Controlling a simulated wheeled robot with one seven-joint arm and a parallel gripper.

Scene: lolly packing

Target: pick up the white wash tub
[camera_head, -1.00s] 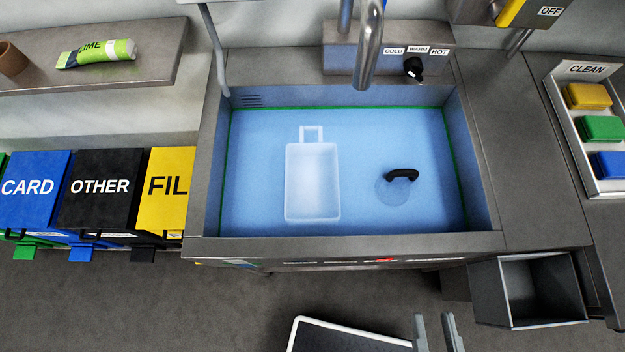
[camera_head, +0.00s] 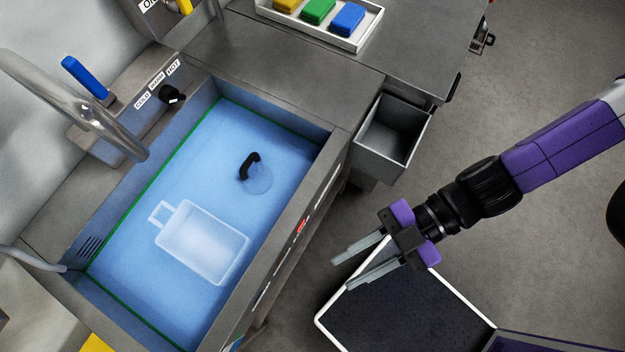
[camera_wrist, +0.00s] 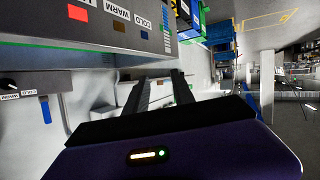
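A pale, translucent white tub (camera_head: 205,243) with a loop handle lies in the blue water of the sink. It looks like the white wash tub. My gripper (camera_head: 340,276) is outside the sink, to the right of the tub and beyond the sink's front edge. Its two grey fingers are apart, with nothing between them. In the wrist view my gripper (camera_wrist: 161,82) also shows its fingers apart and empty. I cannot make out the tub in the wrist view.
The sink rim (camera_head: 300,215) lies between my gripper and the tub. A black-handled plug (camera_head: 249,166) is in the water near the tub. A tap (camera_head: 75,105) reaches over the basin. A grey bin (camera_head: 392,135) hangs by the counter. A tray of coloured sponges (camera_head: 345,35) is behind.

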